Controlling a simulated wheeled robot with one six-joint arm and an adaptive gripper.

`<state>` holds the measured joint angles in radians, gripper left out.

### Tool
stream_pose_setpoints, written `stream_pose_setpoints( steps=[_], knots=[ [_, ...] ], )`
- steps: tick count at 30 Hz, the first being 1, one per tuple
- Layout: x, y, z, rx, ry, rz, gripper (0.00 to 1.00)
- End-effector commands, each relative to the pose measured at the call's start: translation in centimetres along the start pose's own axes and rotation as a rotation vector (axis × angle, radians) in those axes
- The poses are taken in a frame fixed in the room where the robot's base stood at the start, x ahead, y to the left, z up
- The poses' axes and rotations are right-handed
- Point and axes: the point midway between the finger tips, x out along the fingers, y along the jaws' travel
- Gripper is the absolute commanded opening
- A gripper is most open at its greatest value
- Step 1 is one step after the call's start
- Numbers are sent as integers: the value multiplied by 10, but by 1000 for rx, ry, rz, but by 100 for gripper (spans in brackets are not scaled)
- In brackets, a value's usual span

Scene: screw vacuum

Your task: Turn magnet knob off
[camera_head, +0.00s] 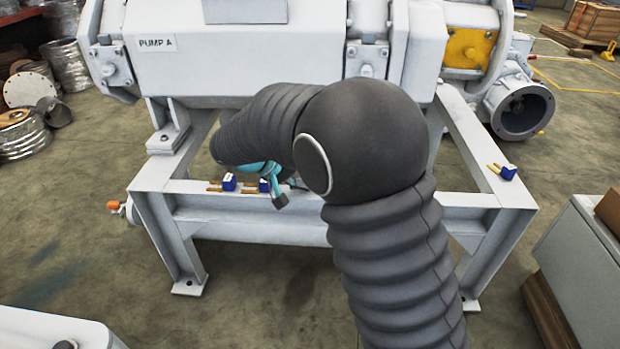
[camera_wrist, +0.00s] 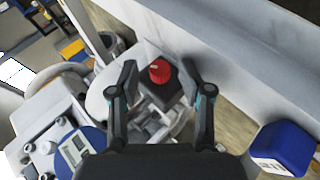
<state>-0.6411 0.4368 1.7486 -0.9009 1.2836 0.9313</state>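The red magnet knob (camera_wrist: 159,71) sits on a dark block (camera_wrist: 160,93) in the wrist view. My gripper (camera_wrist: 159,78) is open, with one dark fingertip on each side of the knob. Gaps show between the knob and both fingers, so it is not gripped. The depth between fingertips and knob is hard to judge. In the head view only part of my gripper (camera_head: 279,199) shows beside the frame's crossbeam, below my dark sleeved arm. The knob is hidden there.
The white pump (camera_head: 225,55) labelled PUMP A stands on a white steel frame (camera_head: 265,228). Blue blocks with brass pins sit on the beam (camera_head: 229,182) and the right rail (camera_head: 508,173). A blue block (camera_wrist: 283,150) and a blue display gauge (camera_wrist: 76,150) flank my gripper.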

Motion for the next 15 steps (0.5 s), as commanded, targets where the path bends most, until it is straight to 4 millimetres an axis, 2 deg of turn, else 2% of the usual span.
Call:
stream_pose_setpoints(
  steps=[8,15],
  knots=[
    [-6,0,0,0,0,0,49],
    [-38,0,-1,1,3,-2,49]
  ],
)
